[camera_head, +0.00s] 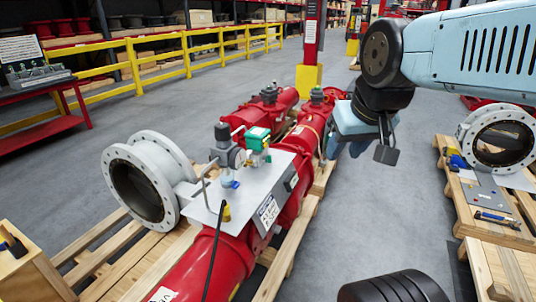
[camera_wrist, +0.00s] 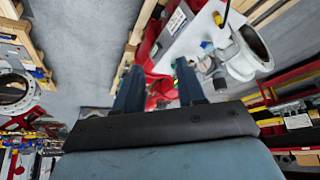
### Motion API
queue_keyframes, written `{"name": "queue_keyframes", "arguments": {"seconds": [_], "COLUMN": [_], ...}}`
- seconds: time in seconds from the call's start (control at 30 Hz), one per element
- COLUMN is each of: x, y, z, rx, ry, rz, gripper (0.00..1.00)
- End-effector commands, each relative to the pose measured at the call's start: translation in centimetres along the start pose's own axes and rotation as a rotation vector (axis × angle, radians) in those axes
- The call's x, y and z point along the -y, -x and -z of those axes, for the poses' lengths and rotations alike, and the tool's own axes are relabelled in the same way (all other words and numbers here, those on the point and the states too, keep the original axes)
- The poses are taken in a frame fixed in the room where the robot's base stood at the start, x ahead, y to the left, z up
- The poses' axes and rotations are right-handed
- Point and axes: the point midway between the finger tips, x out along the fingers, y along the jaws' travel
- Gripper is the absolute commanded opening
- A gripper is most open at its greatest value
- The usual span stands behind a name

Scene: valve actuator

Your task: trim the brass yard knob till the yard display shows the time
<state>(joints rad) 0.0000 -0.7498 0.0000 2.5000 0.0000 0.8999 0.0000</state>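A red valve actuator (camera_head: 205,268) lies on a wooden pallet, with a grey metal panel (camera_head: 203,191) on top. A small brass-yellow fitting (camera_head: 227,212) stands on the panel; I cannot tell for sure that it is the yard knob. The wrist view shows the panel (camera_wrist: 188,38) beyond the fingers.
A black cable (camera_head: 214,255) runs over the actuator. A large flanged pipe (camera_head: 150,180) stands at left. Another pallet with a flange (camera_head: 497,138) is at right. Grey floor lies clear between the pallets.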

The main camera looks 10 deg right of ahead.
Motion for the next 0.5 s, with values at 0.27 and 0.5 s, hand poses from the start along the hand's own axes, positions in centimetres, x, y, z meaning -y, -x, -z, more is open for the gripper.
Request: {"name": "queue_keyframes", "arguments": {"seconds": [0.27, 0.5], "x": [0.0, 0.2], "y": [0.0, -1.3], "z": [0.1, 2.9], "rx": [0.001, 0.037], "ry": [0.002, 0.079], "rz": [0.0, -0.007], "gripper": [0.39, 0.39]}}
